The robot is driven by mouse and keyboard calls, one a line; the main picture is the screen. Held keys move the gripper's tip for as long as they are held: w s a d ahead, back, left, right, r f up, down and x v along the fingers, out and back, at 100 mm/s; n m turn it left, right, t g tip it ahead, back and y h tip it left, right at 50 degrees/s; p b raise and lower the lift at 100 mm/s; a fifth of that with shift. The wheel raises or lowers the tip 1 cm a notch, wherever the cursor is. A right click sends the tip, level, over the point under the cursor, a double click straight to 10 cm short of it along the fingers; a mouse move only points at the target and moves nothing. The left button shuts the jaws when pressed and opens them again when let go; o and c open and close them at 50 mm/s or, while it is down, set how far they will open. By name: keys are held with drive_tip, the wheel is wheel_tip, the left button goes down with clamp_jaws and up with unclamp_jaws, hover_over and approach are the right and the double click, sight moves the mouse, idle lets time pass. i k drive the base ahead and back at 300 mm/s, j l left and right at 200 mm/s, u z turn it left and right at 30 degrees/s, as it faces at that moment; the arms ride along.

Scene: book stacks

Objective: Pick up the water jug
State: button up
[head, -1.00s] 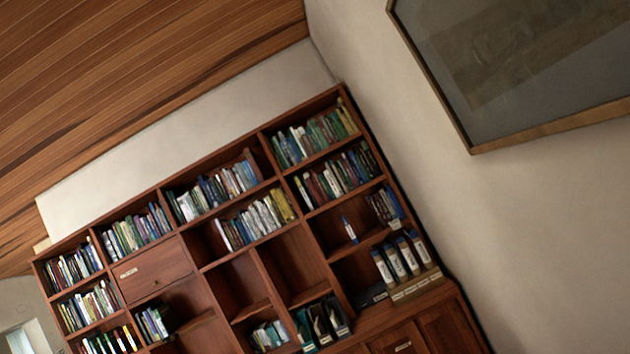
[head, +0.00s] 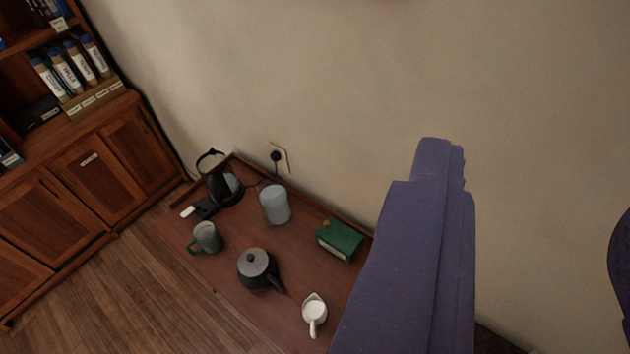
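A pale blue-grey cylindrical vessel (head: 275,205), which looks like the water jug, stands upright on a reddish-brown low table (head: 225,270) near the wall. No handle can be made out on it. A small white pitcher (head: 314,312) with a handle stands at the table's near end. A black kettle (head: 222,187) is at the far left corner. My gripper is not in view, so its state is hidden.
A dark teapot (head: 257,268), a green mug (head: 206,238) and a green box (head: 340,240) share the table. A purple upholstered chair back (head: 415,250) covers its right end. Bookcase cabinets (head: 95,185) stand left. Wooden floor (head: 110,290) is clear at lower left.

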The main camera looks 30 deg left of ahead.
sight(272, 194)
drive_tip(key=u, duration=1.25)
drive_tip(key=l+z, duration=0.1)
drive_tip(key=z, duration=0.2)
drive_tip(key=i+j+z, duration=0.1)
drive_tip(key=z, duration=0.3)
drive_tip(key=i+j+z, duration=0.1)
drive_tip(key=z, duration=0.25)
drive_tip(key=i+j+z, duration=0.15)
drive_tip(key=j, duration=0.3)
drive_tip(key=i+j+z, duration=0.15)
drive_tip(key=j, duration=0.3)
drive_tip(key=i+j+z, duration=0.15)
drive_tip(key=j, duration=0.35)
drive_tip(key=j+z, duration=0.15)
drive_tip(key=j, duration=0.35)
drive_tip(key=i+j, duration=0.1)
drive_tip(key=j, duration=0.35)
drive_tip(key=i+j, duration=0.1)
drive_tip(key=j, duration=0.35)
drive_tip(key=i+j, duration=0.1)
drive_tip(key=j, duration=0.35)
drive_tip(key=i+j, duration=0.1)
drive_tip(key=j, duration=0.35)
